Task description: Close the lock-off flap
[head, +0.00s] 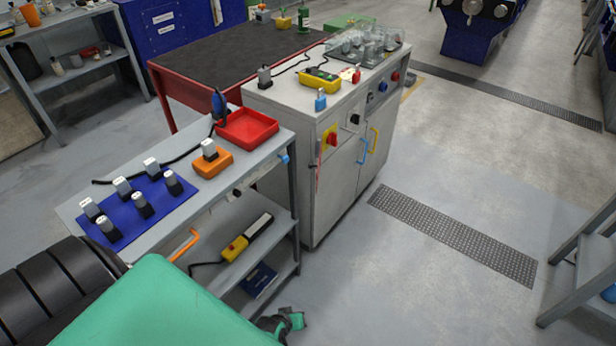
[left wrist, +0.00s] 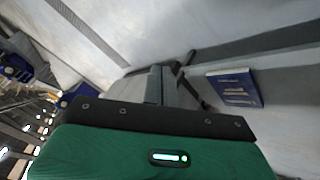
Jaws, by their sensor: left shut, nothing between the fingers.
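On the side of the grey cabinet (head: 290,150) is a red-and-yellow switch (head: 330,138) in the head view. I cannot make out which part is the lock-off flap, or whether it stands open or shut. My left gripper (head: 285,322) is low at the bottom edge of the head view, by the trolley's lower shelf, well below and apart from the switch. In the left wrist view its dark fingers (left wrist: 165,85) are together and empty. The switch does not show in that view. My right gripper is not in view.
The trolley (head: 280,170) beside the cabinet carries a blue mat (head: 125,215) with several grey-capped pieces and a red tray (head: 246,126). A blue padlock (head: 320,99) stands on the cabinet. A blue booklet (left wrist: 235,88) lies on the lower shelf.

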